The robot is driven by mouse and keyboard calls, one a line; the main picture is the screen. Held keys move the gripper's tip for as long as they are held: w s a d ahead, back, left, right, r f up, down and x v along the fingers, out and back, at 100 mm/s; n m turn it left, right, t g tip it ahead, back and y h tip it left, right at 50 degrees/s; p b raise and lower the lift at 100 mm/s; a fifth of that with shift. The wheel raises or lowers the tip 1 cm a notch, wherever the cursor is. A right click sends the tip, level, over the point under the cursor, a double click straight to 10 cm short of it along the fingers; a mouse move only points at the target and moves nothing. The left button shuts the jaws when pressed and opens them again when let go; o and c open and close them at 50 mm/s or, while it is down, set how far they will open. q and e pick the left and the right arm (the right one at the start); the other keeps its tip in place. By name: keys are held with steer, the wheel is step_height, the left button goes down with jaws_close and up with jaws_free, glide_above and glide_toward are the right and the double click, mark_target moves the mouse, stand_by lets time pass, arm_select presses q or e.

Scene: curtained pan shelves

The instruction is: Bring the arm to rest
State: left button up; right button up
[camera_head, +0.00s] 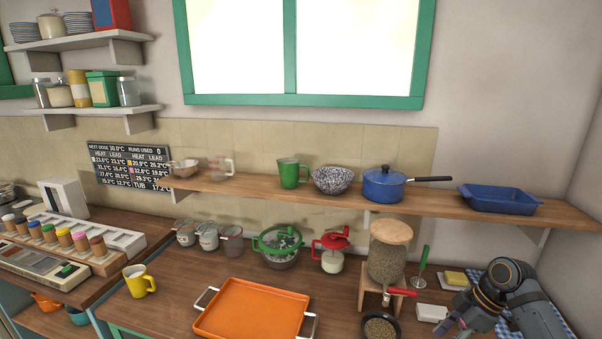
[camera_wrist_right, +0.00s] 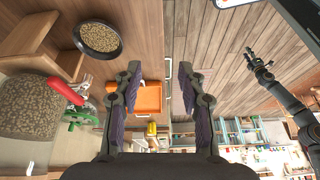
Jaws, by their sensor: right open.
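My right arm comes in at the lower right of the head view, with its gripper (camera_head: 447,326) low over the counter's right end. In the right wrist view this gripper (camera_wrist_right: 160,78) has its two dark fingers wide apart, with nothing between them. The orange tray seen between the fingers is farther off, not held. In the right wrist view a dark arm with a small gripper (camera_wrist_right: 263,72), apparently my left, hangs over the wooden floor; its jaws are too small to read. It is not in the head view.
Near my right gripper are a dark pan of grains (camera_head: 380,327), a grain jar with a wooden lid (camera_head: 388,262), a white dish (camera_head: 432,313) and a butter dish (camera_head: 456,279). An orange tray (camera_head: 250,309) lies on the counter. A shelf (camera_head: 430,198) with a blue pot (camera_head: 384,188) runs above.

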steer(key=s+a+f+m+h, duration=0.2)
steer(key=s+a+f+m, duration=0.3)
steer(key=s+a+f, duration=0.5)
steer(key=s+m+t+h, duration=0.3)
steer(key=s+m, duration=0.5)
steer(key=s, duration=0.2)
step_height(320, 180, down, 33)
steer(key=s+d+g+b, duration=0.2)
steer(key=d+b, duration=0.1)
steer(key=b, duration=0.5)
arm_select(q)
step_height(320, 180, down, 13)
steer(key=b, duration=0.5)
steer(key=shift+w, duration=0.2)
arm_select(e)
steer(key=s+f+m, duration=0.1)
steer(key=s+f, duration=1.7)
steer(key=f, duration=0.4)
steer(key=shift+s+d+f+g, duration=0.15)
steer(key=shift+s+d+g, duration=0.2)
steer(key=shift+g, duration=0.05)
